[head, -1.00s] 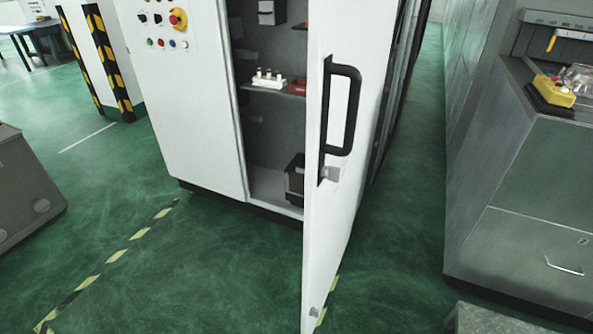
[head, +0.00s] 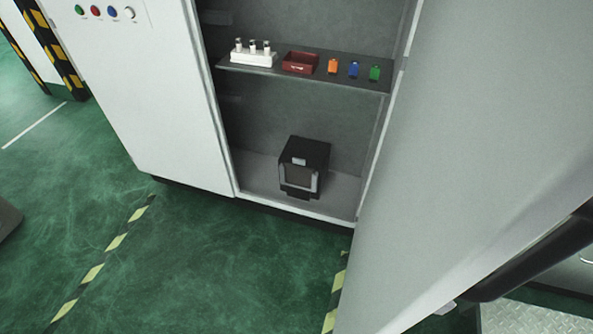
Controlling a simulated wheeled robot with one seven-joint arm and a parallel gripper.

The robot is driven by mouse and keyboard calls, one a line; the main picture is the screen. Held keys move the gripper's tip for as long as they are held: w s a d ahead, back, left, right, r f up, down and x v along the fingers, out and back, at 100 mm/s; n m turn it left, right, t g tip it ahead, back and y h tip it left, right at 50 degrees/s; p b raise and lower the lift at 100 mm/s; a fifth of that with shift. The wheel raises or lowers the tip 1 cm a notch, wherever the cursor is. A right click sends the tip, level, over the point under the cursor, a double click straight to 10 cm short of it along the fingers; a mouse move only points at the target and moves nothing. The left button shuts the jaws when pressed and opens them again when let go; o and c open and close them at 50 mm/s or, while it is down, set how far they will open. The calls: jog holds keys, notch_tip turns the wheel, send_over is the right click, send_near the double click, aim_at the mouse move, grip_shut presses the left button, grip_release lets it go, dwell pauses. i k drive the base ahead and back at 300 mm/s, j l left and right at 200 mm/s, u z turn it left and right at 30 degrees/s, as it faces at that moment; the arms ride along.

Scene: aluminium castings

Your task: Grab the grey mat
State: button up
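No separate grey mat can be made out for sure. The dark grey surface of the shelf (head: 225,66) inside the open white cabinet (head: 165,110) carries a white rack of vials (head: 253,58), a red tray (head: 300,63) and orange (head: 333,65), blue (head: 354,69) and green (head: 375,73) small items. A lighter grey cabinet floor (head: 258,180) lies below, with a black box-like device (head: 304,165) on it. My gripper is not in the head view.
The open cabinet door (head: 450,170) fills the right side, with its black handle (head: 530,250) at the lower right. A metal tread plate (head: 535,318) shows at the bottom right. Green floor with a yellow-black stripe (head: 94,272) is clear at the left.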

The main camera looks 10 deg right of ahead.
aim_at(298, 172)
jog(key=k+j+z, duration=0.2)
jog(key=j, duration=1.65)
jog(key=i+j+z, duration=0.2)
jog(key=i+j, duration=0.75)
jog(key=i, duration=0.85)
jog(key=l+z, duration=0.05)
